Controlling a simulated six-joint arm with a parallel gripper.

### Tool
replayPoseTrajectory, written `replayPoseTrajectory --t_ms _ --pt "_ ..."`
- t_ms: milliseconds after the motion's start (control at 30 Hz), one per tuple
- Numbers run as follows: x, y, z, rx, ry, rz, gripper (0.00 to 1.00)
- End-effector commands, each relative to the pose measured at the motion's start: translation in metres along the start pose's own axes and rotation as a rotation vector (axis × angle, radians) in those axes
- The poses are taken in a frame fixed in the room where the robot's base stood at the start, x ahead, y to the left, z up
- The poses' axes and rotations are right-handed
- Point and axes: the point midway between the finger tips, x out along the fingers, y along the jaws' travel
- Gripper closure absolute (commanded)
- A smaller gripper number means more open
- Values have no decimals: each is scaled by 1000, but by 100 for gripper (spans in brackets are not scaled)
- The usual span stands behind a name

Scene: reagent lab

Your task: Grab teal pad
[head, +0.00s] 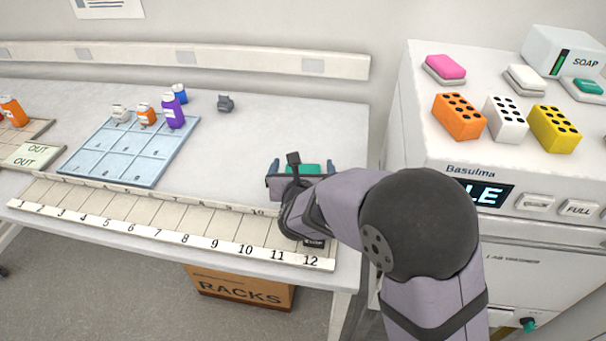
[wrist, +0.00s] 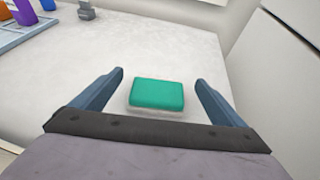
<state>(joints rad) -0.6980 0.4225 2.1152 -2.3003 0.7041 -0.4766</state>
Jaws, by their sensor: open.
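The teal pad (wrist: 157,94) lies flat on the white bench, with a pale lower layer showing along its near edge. It also shows in the head view (head: 303,169), partly hidden by my wrist. My gripper (wrist: 160,88) is open, with one blue-grey finger to the left of the pad and one to the right. There is a gap between the pad and each finger, and nothing is held. In the head view my gripper (head: 302,168) is above the bench near its right end, behind the numbered strip.
A blue gridded tray (head: 130,152) with several bottles stands to the left. A numbered strip (head: 170,228) runs along the bench front. A small grey object (head: 225,103) sits at the back. A white machine (head: 480,167) with pads and blocks on top stands right.

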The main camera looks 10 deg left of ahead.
Motion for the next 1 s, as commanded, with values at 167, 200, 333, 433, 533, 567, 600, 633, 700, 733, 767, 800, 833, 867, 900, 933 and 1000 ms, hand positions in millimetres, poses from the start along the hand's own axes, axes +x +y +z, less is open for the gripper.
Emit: replayPoseTrajectory --t_ms 167,200,333,433,533,567,600,633,700,733,767,800,833,867,900,933,1000 --pt "14 0 -18 1 1 -1 6" --pt "19 -1 -18 1 1 -2 6" --pt "31 0 -17 1 0 -1 6" --pt "36 0 -18 0 1 -1 6" --pt "38 0 -18 1 0 0 6" --pt "38 0 -18 1 0 0 6" --pt "38 0 -18 1 0 0 6" --pt "38 0 -18 1 0 0 6" --pt "38 0 -18 1 0 0 6" --pt "38 0 -18 1 0 0 13" --pt "38 0 -18 1 0 0 21" --pt "38 0 -18 1 0 0 30" --pt "38 0 -18 1 0 0 37" --pt "38 0 -18 1 0 0 44" --pt "37 0 -18 1 0 0 44" --pt "37 0 -18 1 0 0 45" --pt "37 0 -18 1 0 0 45"
